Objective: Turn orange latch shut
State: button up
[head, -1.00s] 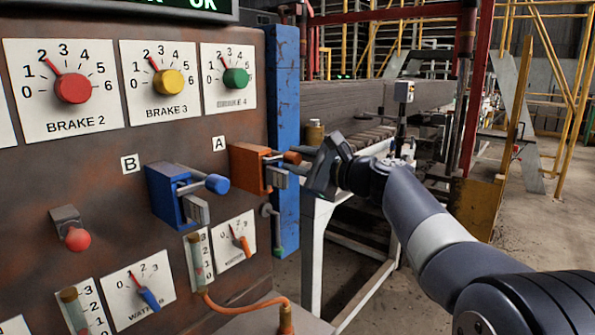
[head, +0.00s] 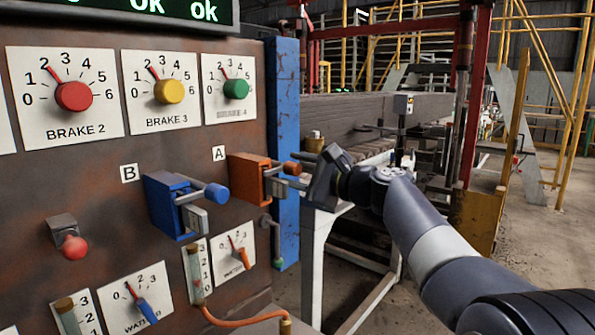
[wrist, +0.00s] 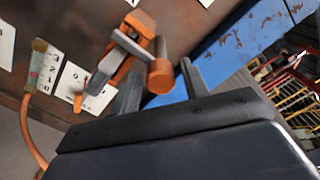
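The orange latch (head: 248,178) is mounted on the rusty panel beside label A (head: 219,153). Its arm ends in a round orange handle (head: 292,168) that points out to the right. The latch also shows in the wrist view (wrist: 138,24), with the handle end (wrist: 160,76) facing me. My gripper (head: 305,173) is at the handle. In the wrist view my gripper (wrist: 160,86) is open, with one finger on each side of the handle and gaps visible. Whether a finger touches it is unclear. Part of the latch is hidden behind the handle and fingers.
A blue latch (head: 170,206) marked B sits just left of the orange one. A red knob (head: 72,247) is lower left, and brake dials line the panel above. A dial and an orange hose (head: 240,320) lie below. A blue post (head: 286,110) stands behind the handle.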

jog(key=shift+o, duration=0.4)
jog(key=shift+d, duration=0.1)
jog(key=v, duration=1)
jog(key=shift+s+d+b, duration=0.25)
jog(key=shift+s+b, duration=0.05)
jog(key=shift+b, duration=0.05)
jog(key=p+x, duration=0.1)
jog(key=x, duration=1)
jog(key=shift+r, duration=0.1)
jog(key=shift+d, duration=0.15)
